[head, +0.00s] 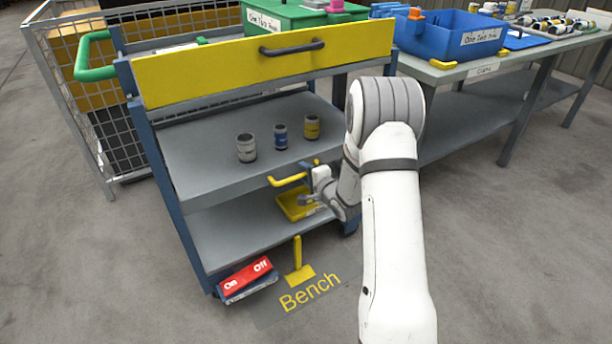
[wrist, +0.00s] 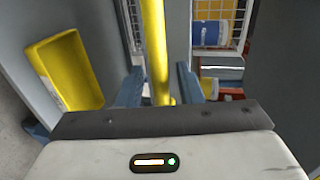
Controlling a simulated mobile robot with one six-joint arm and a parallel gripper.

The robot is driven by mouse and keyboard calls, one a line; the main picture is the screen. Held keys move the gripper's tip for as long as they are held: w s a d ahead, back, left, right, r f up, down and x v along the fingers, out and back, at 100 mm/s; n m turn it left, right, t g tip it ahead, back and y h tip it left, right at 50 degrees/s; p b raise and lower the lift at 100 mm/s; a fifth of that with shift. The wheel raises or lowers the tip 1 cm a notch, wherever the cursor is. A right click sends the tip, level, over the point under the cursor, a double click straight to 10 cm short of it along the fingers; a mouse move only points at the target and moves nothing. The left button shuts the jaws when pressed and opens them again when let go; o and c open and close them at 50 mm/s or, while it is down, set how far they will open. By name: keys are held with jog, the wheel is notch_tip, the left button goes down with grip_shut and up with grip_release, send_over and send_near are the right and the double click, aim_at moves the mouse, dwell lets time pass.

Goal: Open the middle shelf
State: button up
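The middle shelf (head: 205,150) of the blue-framed cart is a grey board with several small cans standing on it. A yellow bar handle (head: 286,181) sits at its front edge. My gripper (head: 309,186) is at the right end of this handle, in front of the shelf. In the wrist view the yellow handle (wrist: 155,45) runs between the two fingers of my gripper (wrist: 160,80), with a small gap seen on each side. The fingers look open around the bar. Whether either finger touches it is hard to tell.
A yellow panel (head: 260,65) with a dark handle is above. A yellow tray (head: 296,206) lies on the lower shelf (head: 235,230). A red On/Off block (head: 246,276) and a yellow pedal (head: 299,275) are near the floor. A long table (head: 500,72) stands at right.

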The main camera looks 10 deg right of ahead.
grip_shut()
dwell(0.4)
